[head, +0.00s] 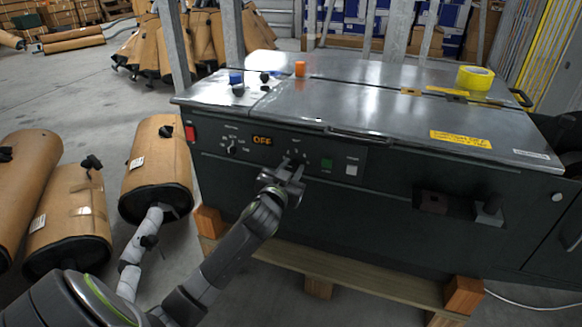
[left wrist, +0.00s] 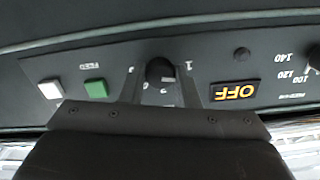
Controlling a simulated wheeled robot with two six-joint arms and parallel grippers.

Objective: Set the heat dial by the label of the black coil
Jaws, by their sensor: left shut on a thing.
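The dark sealing machine's front panel (head: 215,145) carries a lit orange OFF display (head: 262,141). My left gripper (head: 290,172) reaches the panel from below and is shut on the small black dial (left wrist: 160,72) right of that display. In the left wrist view the panel appears upside down, with the dial between the two fingers. Digits around the dial are partly hidden by the fingers. A small black item (head: 265,77) stands on the machine's lid; I cannot tell whether it is the black coil, and no label on it is readable. My right gripper is not in view.
A second dial (head: 231,148) with temperature numbers sits left of the display. Green (head: 327,163) and white (head: 351,168) buttons are right of my gripper. Blue (head: 236,77), orange (head: 300,68) and yellow (head: 475,78) items are on top.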

